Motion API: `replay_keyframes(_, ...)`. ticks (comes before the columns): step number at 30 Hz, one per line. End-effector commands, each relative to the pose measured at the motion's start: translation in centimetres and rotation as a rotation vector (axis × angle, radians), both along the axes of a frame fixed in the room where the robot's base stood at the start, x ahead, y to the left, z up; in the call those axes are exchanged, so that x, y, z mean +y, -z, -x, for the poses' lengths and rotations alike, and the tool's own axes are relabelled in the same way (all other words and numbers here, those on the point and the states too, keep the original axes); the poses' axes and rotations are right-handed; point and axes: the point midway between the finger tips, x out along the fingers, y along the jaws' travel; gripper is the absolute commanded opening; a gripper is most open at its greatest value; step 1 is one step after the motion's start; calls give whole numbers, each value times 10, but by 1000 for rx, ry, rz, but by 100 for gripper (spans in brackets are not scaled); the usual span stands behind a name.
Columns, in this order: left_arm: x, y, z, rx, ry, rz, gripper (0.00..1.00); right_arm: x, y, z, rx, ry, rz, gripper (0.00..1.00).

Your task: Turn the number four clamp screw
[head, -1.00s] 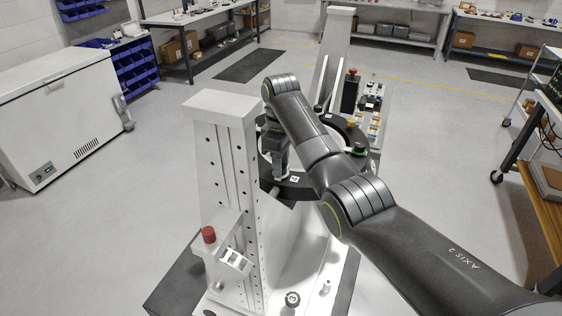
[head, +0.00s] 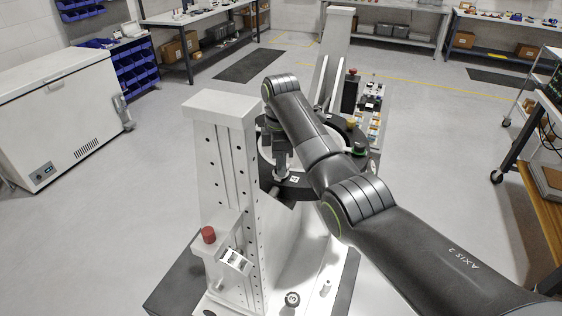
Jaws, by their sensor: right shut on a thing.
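The mirror fixture's dark ring (head: 300,190) sits between two white uprights. A small white number tag (head: 294,179) is on the near part of the ring; its figure looks like a 4 but is small. My right gripper (head: 281,174) points down just left of this tag, shut on the clamp screw there. The screw is mostly hidden by the fingers. My right arm covers part of the ring. My left gripper is out of view.
The near white upright (head: 222,150) stands close to the left of my right gripper. A red knob (head: 208,235) sticks out at its lower left. A tray of small parts (head: 376,115) lies behind the ring. Open floor (head: 130,190) extends left.

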Motion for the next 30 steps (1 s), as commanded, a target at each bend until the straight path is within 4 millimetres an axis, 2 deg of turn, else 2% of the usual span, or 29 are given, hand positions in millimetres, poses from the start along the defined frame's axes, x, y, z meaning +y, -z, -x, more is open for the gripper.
replay_keyframes(9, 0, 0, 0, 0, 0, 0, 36, 1, 1, 0, 1, -2, -1, 6)
replay_keyframes(10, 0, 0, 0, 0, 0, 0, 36, 1, 1, 0, 1, -1, -1, 32)
replay_keyframes(14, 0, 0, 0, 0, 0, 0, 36, 1, 1, 0, 1, -1, -1, 49)
replay_keyframes(24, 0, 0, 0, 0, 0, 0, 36, 1, -3, 0, 0, 0, 0, 50)
replay_keyframes(26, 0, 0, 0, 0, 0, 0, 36, 2, -9, 0, -2, 0, 0, 50)
replay_keyframes(30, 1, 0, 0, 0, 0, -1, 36, 6, -33, -1, -4, 1, 0, 50)
